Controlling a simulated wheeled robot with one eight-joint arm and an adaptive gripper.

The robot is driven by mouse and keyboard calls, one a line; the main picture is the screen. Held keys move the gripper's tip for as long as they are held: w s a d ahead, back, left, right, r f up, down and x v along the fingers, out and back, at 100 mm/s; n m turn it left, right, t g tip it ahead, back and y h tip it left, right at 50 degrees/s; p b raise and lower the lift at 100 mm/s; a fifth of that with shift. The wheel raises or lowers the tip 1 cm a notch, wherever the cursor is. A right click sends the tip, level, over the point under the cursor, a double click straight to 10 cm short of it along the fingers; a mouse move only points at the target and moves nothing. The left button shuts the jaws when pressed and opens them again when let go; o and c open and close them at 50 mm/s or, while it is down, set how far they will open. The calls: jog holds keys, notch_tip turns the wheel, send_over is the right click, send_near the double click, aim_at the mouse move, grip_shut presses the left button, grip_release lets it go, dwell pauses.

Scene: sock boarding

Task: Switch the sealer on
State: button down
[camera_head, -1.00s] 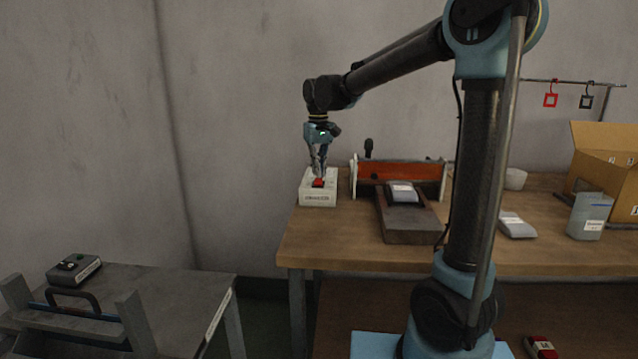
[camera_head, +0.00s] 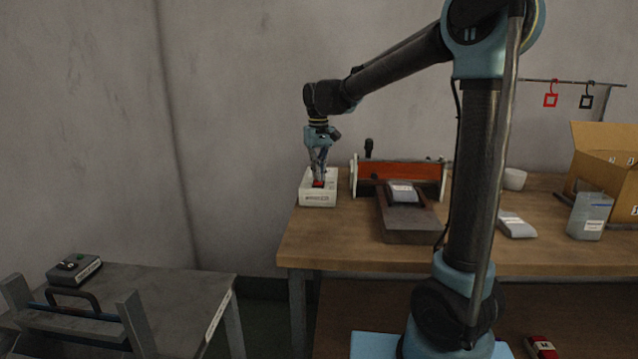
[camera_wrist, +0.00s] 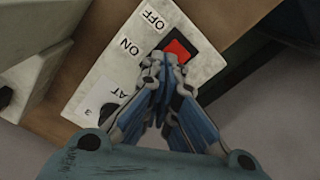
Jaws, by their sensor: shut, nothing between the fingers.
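The white switch box (camera_head: 317,200) stands at the left end of the wooden bench, beside the sealer (camera_head: 400,171) with its orange-red bar. In the wrist view the box (camera_wrist: 200,66) bears the printed words OFF and ON, next to a red rocker switch (camera_wrist: 181,47) in a black surround. My gripper (camera_head: 318,178) points down over the box, its fingers shut and empty. In the wrist view the fingertips of my gripper (camera_wrist: 166,62) are at the ON side of the switch and hide part of it. I cannot tell whether they touch or press it.
A grey packet (camera_head: 404,192) lies on a dark block (camera_head: 408,223) before the sealer. Another packet (camera_head: 516,226), a grey container (camera_head: 590,216) and an open carton (camera_head: 607,165) are to the right. A grey side table (camera_head: 180,290) stands at the lower left.

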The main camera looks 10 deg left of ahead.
jog(key=shift+r, duration=3.5)
